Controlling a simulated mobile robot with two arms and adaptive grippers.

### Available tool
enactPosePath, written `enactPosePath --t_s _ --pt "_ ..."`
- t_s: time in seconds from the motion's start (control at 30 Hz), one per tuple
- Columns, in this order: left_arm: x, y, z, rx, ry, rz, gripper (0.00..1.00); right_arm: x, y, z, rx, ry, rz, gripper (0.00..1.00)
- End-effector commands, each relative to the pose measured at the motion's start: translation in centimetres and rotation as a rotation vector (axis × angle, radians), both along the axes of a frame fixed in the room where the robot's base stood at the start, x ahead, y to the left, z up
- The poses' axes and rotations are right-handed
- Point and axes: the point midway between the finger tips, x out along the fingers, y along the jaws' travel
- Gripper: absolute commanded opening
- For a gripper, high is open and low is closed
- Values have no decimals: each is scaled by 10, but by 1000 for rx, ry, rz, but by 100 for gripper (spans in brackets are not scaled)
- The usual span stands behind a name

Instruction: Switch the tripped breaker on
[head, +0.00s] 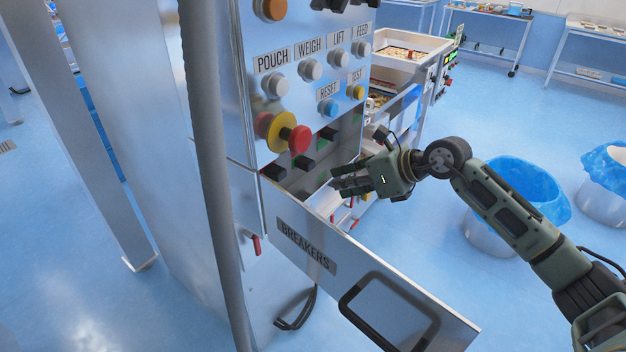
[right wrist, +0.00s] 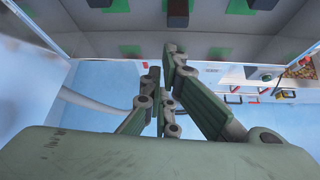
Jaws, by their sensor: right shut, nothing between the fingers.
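The breaker compartment (head: 345,140) is open below the control buttons, with black breaker levers (head: 327,133) and green patches inside. The same row shows along the top of the right wrist view, where one dark lever (right wrist: 178,12) stands near the middle. I cannot tell which breaker is tripped. The door labelled BREAKERS (head: 306,246) hangs open in front of the compartment. My right gripper (head: 337,181) is shut and empty at the compartment's right side, its fingers pointing left toward the levers. In the right wrist view its fingertips (right wrist: 165,75) appear apart from the levers. My left gripper is not in view.
The open door's handle (head: 390,318) sticks out at the lower right. A red emergency button (head: 299,139) and labelled buttons sit above the compartment. A grey post (head: 207,180) stands at the left. Bins with blue liners (head: 520,185) stand on the floor at right.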

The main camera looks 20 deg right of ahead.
Motion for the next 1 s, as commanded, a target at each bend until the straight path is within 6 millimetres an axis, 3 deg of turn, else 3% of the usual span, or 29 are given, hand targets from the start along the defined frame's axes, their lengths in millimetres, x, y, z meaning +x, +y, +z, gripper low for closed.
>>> enactPosePath --t_s 0.03,0.13,0.57,1.0 --pt "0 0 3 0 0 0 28 -1 -6 11 -59 -24 8 0" --pt "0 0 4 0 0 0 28 -2 -14 18 -127 -46 14 0" --pt "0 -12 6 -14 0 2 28 0 -14 19 -145 -53 15 0" --pt "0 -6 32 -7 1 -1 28 43 20 -22 -139 -51 14 0"
